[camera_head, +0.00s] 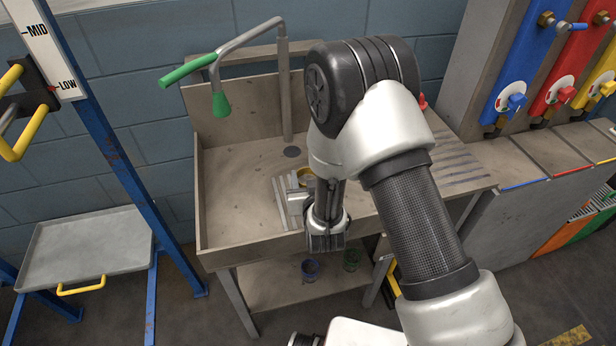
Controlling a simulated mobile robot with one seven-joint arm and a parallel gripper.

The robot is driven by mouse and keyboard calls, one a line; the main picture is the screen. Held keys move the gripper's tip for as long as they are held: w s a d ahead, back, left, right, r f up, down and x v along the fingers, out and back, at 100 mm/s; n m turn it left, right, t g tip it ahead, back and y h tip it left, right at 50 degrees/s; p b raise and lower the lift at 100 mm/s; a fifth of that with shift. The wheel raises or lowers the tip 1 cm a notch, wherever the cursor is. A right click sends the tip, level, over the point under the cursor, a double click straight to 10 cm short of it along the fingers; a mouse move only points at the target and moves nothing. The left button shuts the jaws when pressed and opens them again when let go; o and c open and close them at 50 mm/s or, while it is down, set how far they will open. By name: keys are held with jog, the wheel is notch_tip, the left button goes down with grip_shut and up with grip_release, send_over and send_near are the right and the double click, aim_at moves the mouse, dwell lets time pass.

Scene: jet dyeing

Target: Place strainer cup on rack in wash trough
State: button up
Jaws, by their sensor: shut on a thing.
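The wash trough (222,222) is a beige basin with a worn, stained floor. The rack (283,208) is a set of pale slats on the trough floor, partly covered by my arm. My gripper (318,208) is low over the trough, at the right side of the rack, and its fingers are mostly hidden by my wrist. I cannot tell whether the cup touches the rack.
A tap with a green handle and nozzle (221,103) rises over the trough's back left. A ribbed drainboard (455,165) lies right of the basin. Coloured valve panels (530,60) stand at right. A blue frame (120,150) and grey tray (90,245) stand left. Small pots (311,268) sit below.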

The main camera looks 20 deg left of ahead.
jog(key=shift+f, duration=0.2)
jog(key=o, duration=1.1)
jog(key=shift+r, duration=0.1)
jog(key=shift+c, duration=0.2)
